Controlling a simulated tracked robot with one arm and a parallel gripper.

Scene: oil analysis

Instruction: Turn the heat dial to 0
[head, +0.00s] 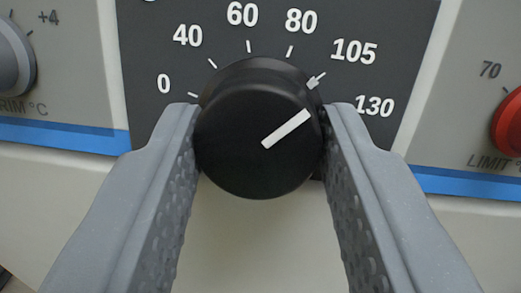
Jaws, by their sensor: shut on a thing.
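The heat dial (245,165) is a round black knob with a white pointer line, in the middle of the head view. Its pointer aims up and to the right, at about the 105 mark. The scale on the dark panel (180,75) around it reads 0, 40, 60, 80, 105 and 130, with 0 at the left. My gripper (260,135) is shut on the heat dial, with one grey finger against its left side and one against its right side. The dial's lower edge is in view between the fingers.
A grey trim knob (12,62) is at the left edge, partly out of view. A red limit knob (510,125) is at the right edge, also cut off. A blue stripe (455,181) crosses the panel, with bare cream casing below it.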

